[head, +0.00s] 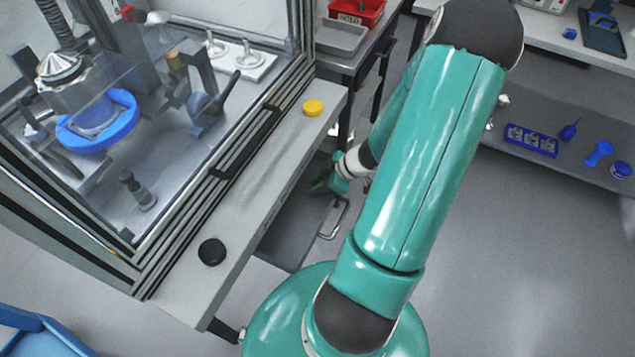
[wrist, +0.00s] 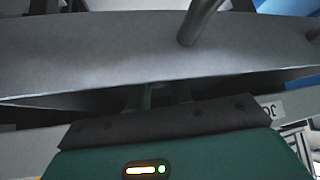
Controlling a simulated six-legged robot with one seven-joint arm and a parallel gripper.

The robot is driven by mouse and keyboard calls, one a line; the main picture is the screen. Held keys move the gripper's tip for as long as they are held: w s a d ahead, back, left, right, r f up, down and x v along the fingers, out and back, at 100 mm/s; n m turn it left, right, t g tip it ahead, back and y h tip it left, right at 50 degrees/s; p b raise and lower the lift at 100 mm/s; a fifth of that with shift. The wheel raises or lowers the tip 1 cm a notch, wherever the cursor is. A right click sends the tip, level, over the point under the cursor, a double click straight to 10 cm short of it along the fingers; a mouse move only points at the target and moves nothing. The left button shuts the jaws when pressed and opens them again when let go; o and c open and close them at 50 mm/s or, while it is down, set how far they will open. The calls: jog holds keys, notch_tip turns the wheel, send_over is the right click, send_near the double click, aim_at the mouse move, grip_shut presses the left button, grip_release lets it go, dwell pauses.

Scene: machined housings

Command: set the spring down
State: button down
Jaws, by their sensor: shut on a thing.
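My gripper (head: 325,182) is small and partly hidden beside my arm in the head view, at the far end of an open grey drawer (head: 290,232) under the bench. In the wrist view the gripper's dark green fingers (wrist: 165,97) reach in behind a grey metal panel (wrist: 110,50), which hides their tips. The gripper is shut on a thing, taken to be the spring. No spring can be made out in its jaws in either view.
The drawer's handle (head: 335,218) sticks out on its right side. The bench ledge (head: 250,175) above holds a yellow button (head: 313,107) and a black knob (head: 212,252). A glazed machine stands at left. A red bin (head: 357,12) is at the back. Floor at right is clear.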

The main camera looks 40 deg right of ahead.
jog(key=c, duration=1.3)
grip_release()
jog(key=shift+o, duration=0.2)
jog(key=shift+s+d+r, duration=0.2)
jog(key=shift+r, duration=0.2)
jog(key=v, duration=1.1)
jog(key=w+a+r+m+h, duration=0.1)
jog(key=a+r+m+h, duration=0.4)
jog(key=a+r, duration=1.9)
jog(key=shift+w+a+r+m+g, duration=0.2)
jog(key=shift+w+a+m+g, duration=0.2)
jog(key=shift+a+m, duration=1.2)
